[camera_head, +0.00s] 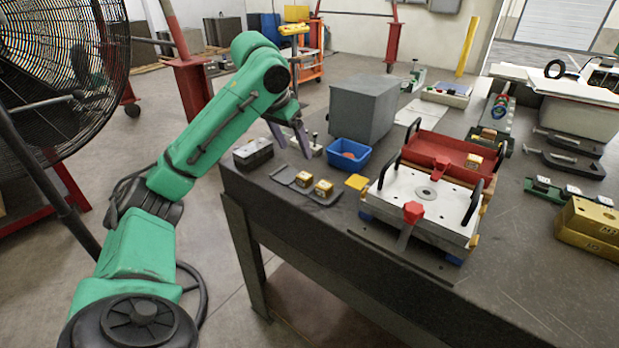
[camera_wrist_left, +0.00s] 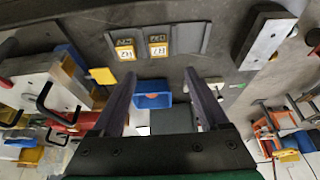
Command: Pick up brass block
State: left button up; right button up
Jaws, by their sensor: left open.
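Two small brass blocks with pale labelled faces sit side by side on a dark flat holder (camera_head: 330,198) near the table's front left edge. The left one (camera_head: 304,179) and the right one (camera_head: 323,187) both show in the left wrist view, as one block (camera_wrist_left: 125,49) and the other (camera_wrist_left: 158,46). A third brass-coloured block (camera_head: 474,160) sits in the red tray (camera_head: 428,148). My left gripper (camera_head: 289,140) is open and empty, above and behind the holder. In the left wrist view its fingers (camera_wrist_left: 160,80) point toward the blocks, apart from them. My right gripper is out of view.
A blue bin (camera_head: 348,164) and a grey box (camera_head: 364,105) stand behind the holder. A dark metal block (camera_head: 253,153) lies left of it. A yellow plate (camera_head: 356,182) and a white mould base (camera_head: 395,195) with black handles lie to the right.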

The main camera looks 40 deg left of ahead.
aim_at(307, 174)
pick_arm(q)
jog(key=x, duration=0.4)
jog(key=shift+s+a+f, duration=0.1)
jog(key=shift+s, duration=0.1)
jog(key=x, duration=0.5)
jog(key=shift+w+f, duration=0.3)
jog(key=shift+w, duration=0.05)
jog(key=shift+w+f, duration=0.1)
jog(key=shift+f, duration=0.2)
jog(key=shift+w, duration=0.1)
grip_shut()
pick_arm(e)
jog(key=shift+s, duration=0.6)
